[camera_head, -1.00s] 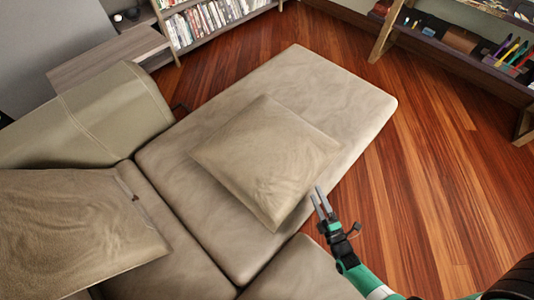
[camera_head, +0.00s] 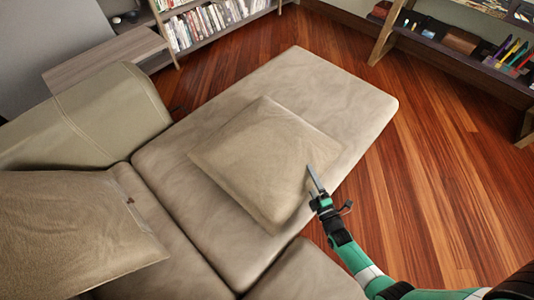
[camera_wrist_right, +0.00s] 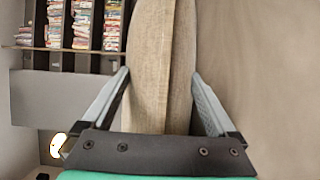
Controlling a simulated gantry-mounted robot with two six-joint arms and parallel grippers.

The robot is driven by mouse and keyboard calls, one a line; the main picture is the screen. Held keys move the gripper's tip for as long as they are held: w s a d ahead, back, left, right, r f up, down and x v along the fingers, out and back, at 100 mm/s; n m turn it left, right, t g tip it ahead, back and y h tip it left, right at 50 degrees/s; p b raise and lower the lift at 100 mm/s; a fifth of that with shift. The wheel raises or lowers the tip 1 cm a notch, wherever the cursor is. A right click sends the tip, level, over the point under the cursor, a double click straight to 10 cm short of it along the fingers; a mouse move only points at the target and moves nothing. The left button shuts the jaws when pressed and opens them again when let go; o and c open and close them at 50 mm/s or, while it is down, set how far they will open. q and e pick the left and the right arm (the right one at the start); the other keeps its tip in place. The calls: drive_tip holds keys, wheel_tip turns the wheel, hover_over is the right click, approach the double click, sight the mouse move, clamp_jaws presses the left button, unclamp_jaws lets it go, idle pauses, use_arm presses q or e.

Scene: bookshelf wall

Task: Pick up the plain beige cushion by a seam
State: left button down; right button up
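The plain beige cushion (camera_head: 258,160) lies on the long beige sofa seat (camera_head: 330,88) in the head view. My right gripper (camera_head: 311,174) is at the cushion's lower right edge, with one finger seen over its top. In the right wrist view my right gripper (camera_wrist_right: 160,75) is open, its two fingers on either side of the cushion's edge (camera_wrist_right: 150,50). A seam line runs lengthwise between the fingers. Small gaps show near the finger bases; contact at the tips cannot be told. My left gripper is in neither view.
Another beige cushion (camera_head: 75,230) leans at the lower left, beside the sofa armrest (camera_head: 90,120). Bookshelves (camera_head: 215,22) stand at the back, and a shelf with pens (camera_head: 510,52) at the right. The wooden floor (camera_head: 430,160) right of the sofa is clear.

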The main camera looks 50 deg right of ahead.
clamp_jaws()
drive_tip(key=shift+w+r, duration=0.1)
drive_tip(key=shift+r, duration=0.1)
idle(1.0)
